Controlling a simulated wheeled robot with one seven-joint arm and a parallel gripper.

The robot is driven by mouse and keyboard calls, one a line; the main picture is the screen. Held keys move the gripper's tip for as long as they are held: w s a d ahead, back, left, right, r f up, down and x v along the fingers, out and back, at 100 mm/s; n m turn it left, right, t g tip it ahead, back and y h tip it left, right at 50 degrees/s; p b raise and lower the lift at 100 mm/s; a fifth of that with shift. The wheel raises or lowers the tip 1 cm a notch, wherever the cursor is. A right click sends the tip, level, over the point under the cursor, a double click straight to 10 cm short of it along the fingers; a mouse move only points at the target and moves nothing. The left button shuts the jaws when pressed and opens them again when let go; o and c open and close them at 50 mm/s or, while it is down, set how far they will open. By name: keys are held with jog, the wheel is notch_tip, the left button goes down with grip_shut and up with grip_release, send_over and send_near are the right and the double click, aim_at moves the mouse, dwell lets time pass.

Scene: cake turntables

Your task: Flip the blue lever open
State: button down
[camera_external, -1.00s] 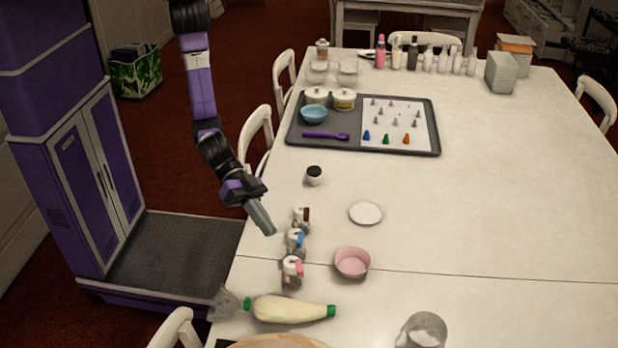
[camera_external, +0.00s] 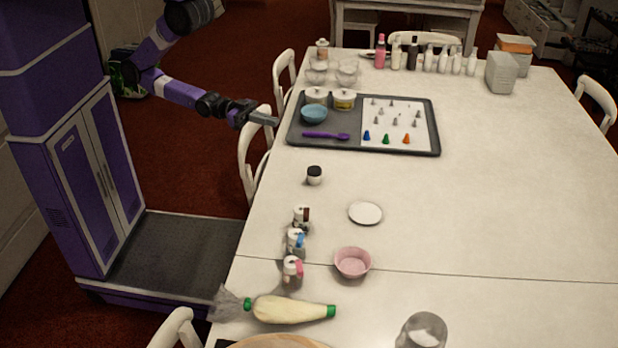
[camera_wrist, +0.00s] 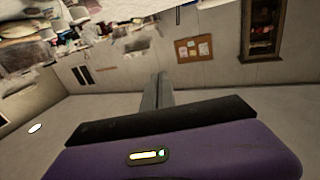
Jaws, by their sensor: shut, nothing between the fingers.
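Three small whitish jar-like items with coloured levers stand in a row near the table's left edge in the external view. The middle one has the blue lever (camera_external: 299,241); its exact angle is too small to tell. The one behind it has a dark red lever (camera_external: 305,213), and the one in front has a pink lever (camera_external: 293,267). My gripper (camera_external: 274,121) is shut and empty, beside the tray's left edge and well behind the blue lever. In the wrist view my gripper (camera_wrist: 160,78) shows its fingers together, with walls and a ceiling beyond; no lever shows there.
A dark tray (camera_external: 399,152) holds bowls, a purple spoon and piping tips. A black-lidded jar (camera_external: 314,175), a white dish (camera_external: 366,213), a pink bowl (camera_external: 352,263) and a piping bag (camera_external: 290,310) lie around the levers. A chair (camera_external: 255,150) stands at the left edge.

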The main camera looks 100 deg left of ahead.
jog(key=s+a+f+n+g+y, duration=0.2)
jog(key=s+a+n+y, duration=0.2)
jog(key=s+a, duration=0.5)
jog(key=shift+s+f+y, duration=0.2)
jog(key=shift+s+y, duration=0.15)
jog(key=shift+y, duration=0.45)
jog(key=c, duration=1.9)
grip_release()
jog(key=shift+s+a+f+y, duration=0.1)
jog(key=shift+s+a+y, duration=0.1)
jog(key=shift+s+y, duration=0.1)
jog(key=o, duration=0.3)
jog(key=shift+w, duration=0.1)
jog(key=shift+o, duration=0.5)
